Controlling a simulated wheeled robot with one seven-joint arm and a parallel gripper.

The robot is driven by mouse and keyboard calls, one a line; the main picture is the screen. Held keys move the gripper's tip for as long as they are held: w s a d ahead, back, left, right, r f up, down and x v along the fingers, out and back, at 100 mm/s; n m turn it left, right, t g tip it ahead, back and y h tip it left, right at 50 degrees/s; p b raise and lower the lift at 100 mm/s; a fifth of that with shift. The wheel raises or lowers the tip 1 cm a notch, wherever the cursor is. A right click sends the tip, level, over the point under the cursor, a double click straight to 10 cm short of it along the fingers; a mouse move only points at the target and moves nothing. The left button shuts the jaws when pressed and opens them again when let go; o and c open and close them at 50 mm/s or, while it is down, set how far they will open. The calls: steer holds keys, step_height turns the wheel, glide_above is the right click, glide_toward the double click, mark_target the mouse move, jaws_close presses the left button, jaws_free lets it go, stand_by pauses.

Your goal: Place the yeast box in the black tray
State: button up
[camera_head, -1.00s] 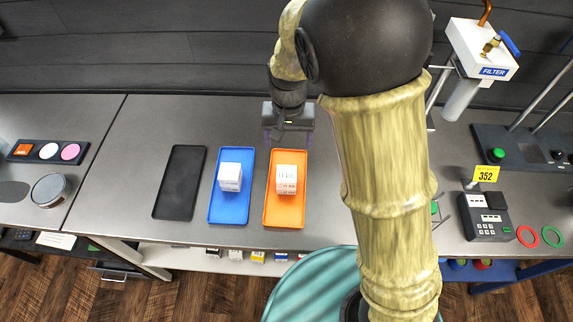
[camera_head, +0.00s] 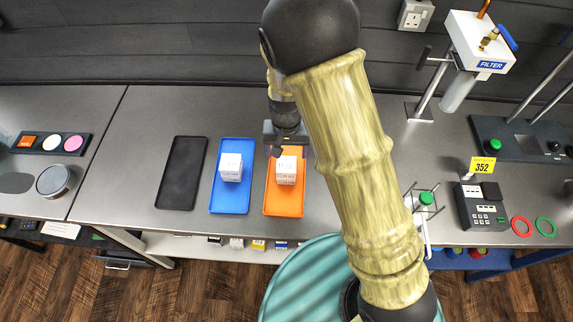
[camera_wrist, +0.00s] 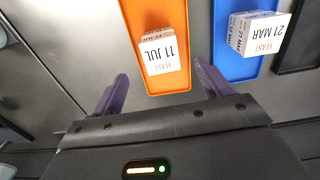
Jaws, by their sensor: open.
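A white yeast box labelled 11 JUL (camera_wrist: 160,50) lies in the orange tray (camera_wrist: 135,20); the head view shows this box (camera_head: 287,170) in the orange tray (camera_head: 284,208) too. A second white yeast box, labelled 21 MAR (camera_wrist: 258,33), is in the blue tray (camera_wrist: 232,68), also seen in the head view as a box (camera_head: 230,167) in the blue tray (camera_head: 228,204). The black tray (camera_head: 181,175) is empty at the left. My gripper (camera_wrist: 160,85) is open, its purple fingers apart and empty, just short of the 11 JUL box; in the head view it is at the orange tray's far end.
A round tin (camera_head: 54,180) stands further left. The filter stand (camera_head: 480,45) and a keypad device (camera_head: 481,205) are at the right. A teal round surface (camera_head: 305,275) is in front of the bench.

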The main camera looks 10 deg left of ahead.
mark_target(286, 166)
steer(key=shift+f, duration=1.7)
steer(key=shift+p, duration=0.3)
steer(key=shift+f+p, duration=1.1)
steer(key=shift+f, duration=1.5)
steer(key=shift+c, duration=0.2)
steer(key=c, duration=1.1)
steer(key=shift+r, duration=0.15)
step_height(286, 166, up, 10)
steer(key=shift+f+b, duration=0.1)
steer(key=shift+b, duration=1.15)
